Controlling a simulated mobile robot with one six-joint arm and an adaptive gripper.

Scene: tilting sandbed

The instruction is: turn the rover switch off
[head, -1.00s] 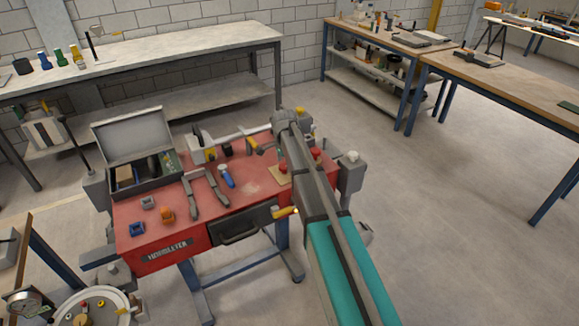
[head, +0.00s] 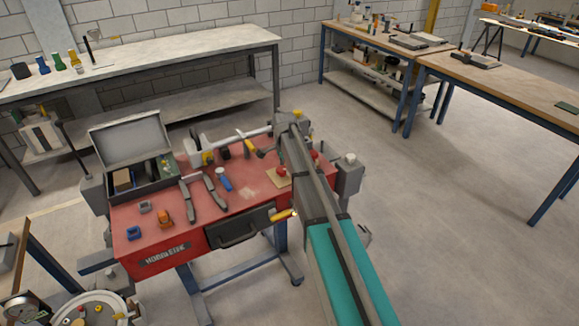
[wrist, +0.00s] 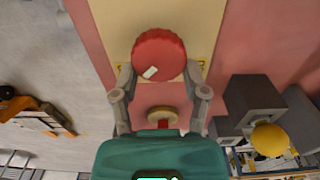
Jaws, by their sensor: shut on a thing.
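The rover switch looks to be a round red knob (wrist: 158,55) with a white mark on its face, on a pale yellow plate (wrist: 112,30). In the wrist view the two grey fingers of my gripper (wrist: 160,74) stand on the left and right sides of the knob, their tips against its rim. My gripper is shut on it. The white mark points down-left, tilted from level. In the head view my arm covers the gripper and much of the right part of the red bench (head: 262,188). A red knob (head: 283,171) shows beside the arm there.
A smaller red knob with a beige disc (wrist: 162,115) lies below, between the fingers. A grey block with a yellow ball (wrist: 270,139) stands right of my gripper. An open grey toolbox (head: 130,138), pliers (head: 213,190) and an orange piece (head: 165,218) sit on the bench's left.

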